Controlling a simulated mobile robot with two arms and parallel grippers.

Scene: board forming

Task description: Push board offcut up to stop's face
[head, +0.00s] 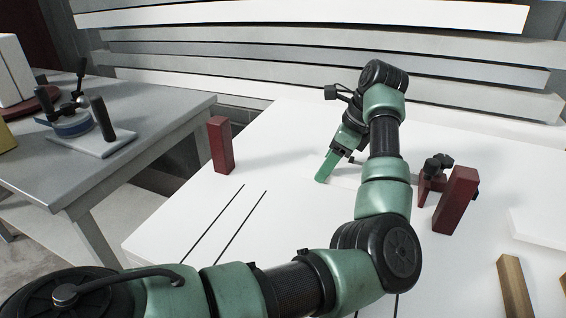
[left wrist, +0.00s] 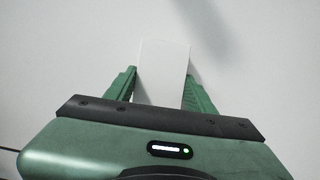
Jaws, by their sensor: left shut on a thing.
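The white board offcut (left wrist: 163,72) sits between the two green fingers of my left gripper (left wrist: 160,92) in the left wrist view, and its far end sticks out past the fingertips. In the head view the left gripper (head: 326,168) is low over the white table, shut on the offcut. There the offcut is hard to make out against the white top. I cannot tell which thing is the stop: one dark red block (head: 221,145) stands upright left of the gripper, another (head: 456,201) to the right. My right gripper is not in view.
A red clamp-like fixture (head: 434,174) is beside the right red block. A white board (head: 541,228) and a wooden piece (head: 514,286) lie at the right. Dark lines (head: 230,225) mark the white table (head: 175,235). A grey bench (head: 150,95) with tools stands left, across a gap.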

